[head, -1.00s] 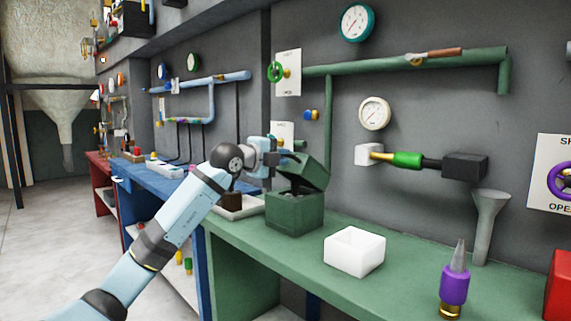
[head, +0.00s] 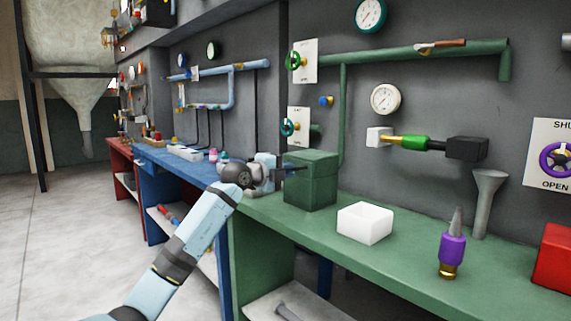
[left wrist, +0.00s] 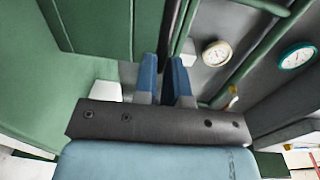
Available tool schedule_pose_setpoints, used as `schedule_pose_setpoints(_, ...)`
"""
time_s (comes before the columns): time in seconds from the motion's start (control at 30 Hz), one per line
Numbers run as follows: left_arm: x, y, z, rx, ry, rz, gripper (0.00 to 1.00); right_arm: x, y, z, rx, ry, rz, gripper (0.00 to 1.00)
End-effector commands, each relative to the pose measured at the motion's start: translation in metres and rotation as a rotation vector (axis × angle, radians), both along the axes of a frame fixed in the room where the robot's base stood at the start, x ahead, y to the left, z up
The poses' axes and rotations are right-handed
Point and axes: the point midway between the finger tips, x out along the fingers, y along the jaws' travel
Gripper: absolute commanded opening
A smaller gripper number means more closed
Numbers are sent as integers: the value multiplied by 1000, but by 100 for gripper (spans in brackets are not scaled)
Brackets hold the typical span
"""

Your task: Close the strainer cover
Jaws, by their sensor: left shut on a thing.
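The strainer is a dark green box (head: 311,192) on the green bench. Its cover (head: 311,160) lies level on top, with a thin seam between cover and box and no clear gap. My left gripper (head: 287,172) is at the left side of the box, at cover height. In the left wrist view the blue fingers (left wrist: 168,82) are close together on a narrow dark part that looks like the cover's handle. Green walls of the strainer (left wrist: 95,25) fill the upper left there. The exact grip is partly hidden. My right gripper is not in view.
A purple nozzle (head: 452,250), a grey funnel (head: 486,200) and a red box (head: 555,258) are further right. Pipes and a white gauge (head: 385,99) are on the wall behind.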

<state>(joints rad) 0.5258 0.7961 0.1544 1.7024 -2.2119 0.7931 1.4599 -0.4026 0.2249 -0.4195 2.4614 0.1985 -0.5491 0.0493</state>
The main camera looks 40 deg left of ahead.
Motion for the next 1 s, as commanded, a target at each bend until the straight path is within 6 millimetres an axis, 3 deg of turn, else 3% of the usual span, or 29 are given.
schedule_pose_setpoints(0.03, 4, -2, -16, -1, 28, -4, 0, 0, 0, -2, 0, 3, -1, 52)
schedule_pose_setpoints(0.47, 5, -3, -21, -3, 34, -6, 0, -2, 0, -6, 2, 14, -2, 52)
schedule_pose_setpoints(0.5, 5, -3, -21, -3, 34, -6, 18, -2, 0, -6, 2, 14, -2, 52)
schedule_pose_setpoints(0.6, 5, -3, -20, -3, 33, -6, 38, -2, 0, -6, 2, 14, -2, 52)
schedule_pose_setpoints(1.0, 1, -3, -16, -2, 28, -5, 38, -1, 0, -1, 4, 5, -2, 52)
